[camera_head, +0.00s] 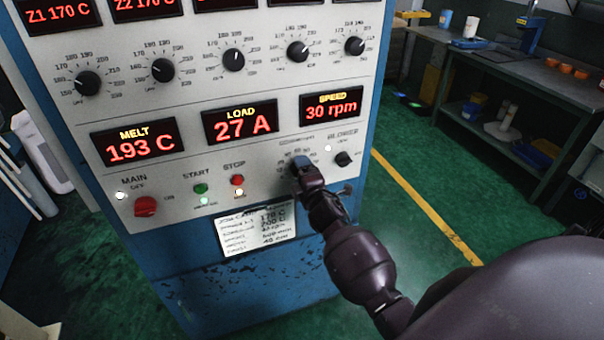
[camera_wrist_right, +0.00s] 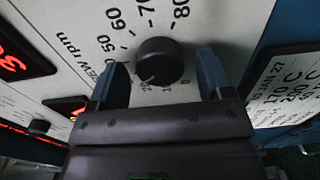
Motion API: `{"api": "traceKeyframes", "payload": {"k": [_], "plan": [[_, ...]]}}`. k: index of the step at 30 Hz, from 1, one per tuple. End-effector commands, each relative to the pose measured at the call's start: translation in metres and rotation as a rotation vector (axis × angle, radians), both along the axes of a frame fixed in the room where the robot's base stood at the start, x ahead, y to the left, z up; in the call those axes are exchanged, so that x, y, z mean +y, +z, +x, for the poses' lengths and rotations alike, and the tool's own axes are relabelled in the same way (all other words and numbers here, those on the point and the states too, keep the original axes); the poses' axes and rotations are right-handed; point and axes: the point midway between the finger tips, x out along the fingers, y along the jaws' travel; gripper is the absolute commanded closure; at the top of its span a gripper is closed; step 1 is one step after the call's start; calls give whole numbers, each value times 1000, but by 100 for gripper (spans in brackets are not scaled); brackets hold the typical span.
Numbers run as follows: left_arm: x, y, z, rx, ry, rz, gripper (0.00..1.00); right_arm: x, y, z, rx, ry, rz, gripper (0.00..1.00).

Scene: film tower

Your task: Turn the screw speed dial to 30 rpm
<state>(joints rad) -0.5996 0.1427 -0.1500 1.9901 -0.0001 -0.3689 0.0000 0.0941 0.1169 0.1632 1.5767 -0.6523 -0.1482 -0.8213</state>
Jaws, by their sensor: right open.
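The screw speed dial (camera_wrist_right: 160,60) is a round black knob on the grey panel, with a printed rpm scale around it. My right gripper (camera_head: 301,163) is at this dial and covers most of it in the head view. In the right wrist view the gripper (camera_wrist_right: 161,68) is open, with one blue-grey finger on each side of the knob. Gaps show between the fingers and the knob. The red SPEED display (camera_head: 331,106) reads 30 rpm. My left gripper is not in view.
The blower knob (camera_head: 343,159) is close to the right. The stop button (camera_head: 237,180), start button (camera_head: 200,188) and red main switch (camera_head: 145,206) lie to the left. A paper card (camera_head: 254,232) is below. A workbench (camera_head: 520,75) stands at the back right.

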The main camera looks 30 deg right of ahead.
Motion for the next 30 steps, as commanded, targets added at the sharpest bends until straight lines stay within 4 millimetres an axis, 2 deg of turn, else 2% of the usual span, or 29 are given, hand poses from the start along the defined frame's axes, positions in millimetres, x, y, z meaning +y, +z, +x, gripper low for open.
{"api": "traceKeyframes", "payload": {"k": [5,15,19,24,30], "plan": [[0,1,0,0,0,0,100,3,-1,-14,2,-1,0,27],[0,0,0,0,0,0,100,17,-2,-71,2,0,0,27],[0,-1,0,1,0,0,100,21,-1,-88,1,0,1,27],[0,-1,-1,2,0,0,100,24,-1,-101,1,0,1,27],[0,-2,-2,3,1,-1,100,25,0,-105,0,0,1,27]]}}
